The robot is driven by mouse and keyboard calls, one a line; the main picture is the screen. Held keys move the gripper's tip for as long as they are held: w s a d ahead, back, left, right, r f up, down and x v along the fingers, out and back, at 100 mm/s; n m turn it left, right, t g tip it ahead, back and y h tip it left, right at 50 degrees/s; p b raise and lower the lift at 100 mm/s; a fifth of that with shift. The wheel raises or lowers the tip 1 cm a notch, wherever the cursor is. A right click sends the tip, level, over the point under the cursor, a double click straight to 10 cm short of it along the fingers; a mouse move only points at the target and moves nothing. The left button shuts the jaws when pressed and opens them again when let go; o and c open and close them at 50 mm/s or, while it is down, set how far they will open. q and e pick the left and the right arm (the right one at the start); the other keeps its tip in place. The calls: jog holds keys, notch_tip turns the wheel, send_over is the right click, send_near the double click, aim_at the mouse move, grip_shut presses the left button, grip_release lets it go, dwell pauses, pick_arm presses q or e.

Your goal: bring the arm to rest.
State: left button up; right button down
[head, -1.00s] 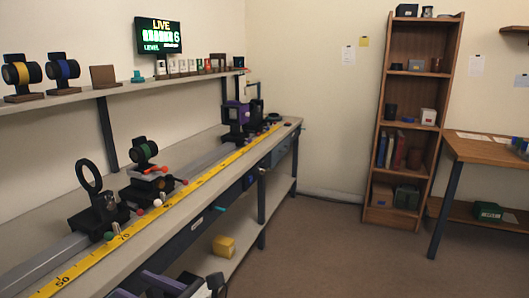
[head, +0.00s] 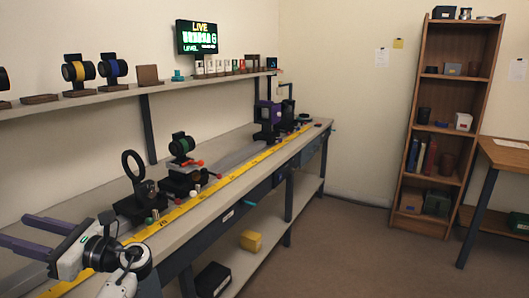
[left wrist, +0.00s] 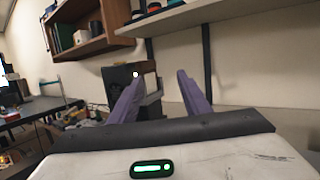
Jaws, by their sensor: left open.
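My left gripper (head: 12,230) is at the lower left of the head view, with its white wrist to the right of the fingers. Its two purple fingers point left, spread apart with nothing between them. They appear in front of the near end of the bench; the exact gap to it is hard to tell. In the left wrist view the open, empty gripper (left wrist: 160,78) points toward a wall, a shelf and a dark box-like object (left wrist: 120,88). My right gripper is in neither view.
The long bench (head: 225,187) carries a rail, a yellow scale (head: 205,193), a ring holder (head: 134,166) and a green-banded lens mount (head: 181,145). A wall shelf (head: 120,95) runs above. A yellow block (head: 250,240) and black box (head: 213,280) sit on the lower shelf.

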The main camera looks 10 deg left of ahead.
pick_arm(q)
jog(key=s+a+r+n+g, duration=0.2)
jog(key=a+r, duration=0.2)
jog(key=w+d+f+n+t+h, duration=0.15)
jog(key=w+f+t+h, duration=0.25)
jog(key=w+f+t, duration=0.4)
jog(key=w+d+f+n+t+h, duration=0.1)
jog(key=w+d+f+t+h, duration=0.35)
jog(key=w, duration=0.65)
jog(key=w+d+r+n+t+h, duration=0.1)
jog(key=w+d+n+t+h, duration=0.8)
jog(key=d, duration=0.4)
jog(key=s+d+f+g+h, duration=0.2)
jog(key=s+d+f, duration=0.5)
jog(key=f, duration=0.4)
jog(key=s+d+f+g+h, duration=0.2)
jog(key=s+d+f, duration=0.3)
jog(key=s+f, duration=0.5)
jog(key=s+d+f+g, duration=0.1)
jog(key=s+d+f, duration=0.2)
jog(key=s, duration=0.6)
jog(key=s+d+f+g+h, duration=0.1)
jog(key=s+d+f, duration=0.3)
jog(key=s, duration=0.5)
jog(key=s+d+f+g, duration=0.2)
jog(key=s+d+f, duration=0.1)
jog(key=s, duration=0.6)
jog(key=shift+s+d+f+n+h, duration=0.25)
jog(key=shift+d+f+n+h, duration=0.1)
jog(key=shift+n, duration=0.1)
